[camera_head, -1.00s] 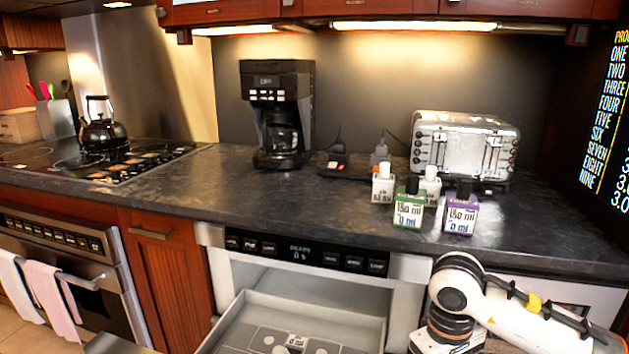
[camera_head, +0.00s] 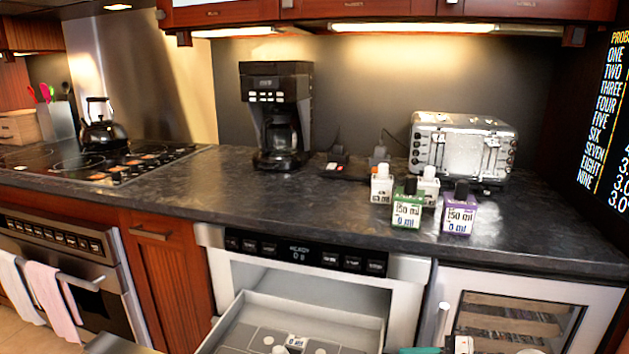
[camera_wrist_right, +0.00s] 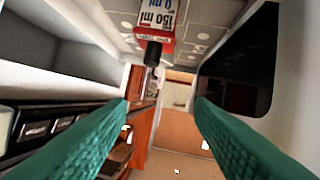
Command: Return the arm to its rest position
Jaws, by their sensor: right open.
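My right gripper (camera_wrist_right: 162,104) shows in the right wrist view as two teal fingers held apart with nothing between them. In the head view only a teal piece of it (camera_head: 420,350) shows at the bottom edge, just right of the open microwave drawer (camera_head: 232,318). The rest of my right arm is mostly out of that view. A red bottle (camera_wrist_right: 160,35) with a white label and black cap appears upside down at the top of the right wrist view, beyond the fingertips. My left gripper is not in view.
On the counter stand a green bottle (camera_head: 407,213), a purple bottle (camera_head: 459,216) and two white-capped bottles, one at the left (camera_head: 382,185). Behind are a toaster (camera_head: 461,148) and a coffee maker (camera_head: 277,110). A glass-fronted cabinet (camera_head: 600,300) is right of the drawer.

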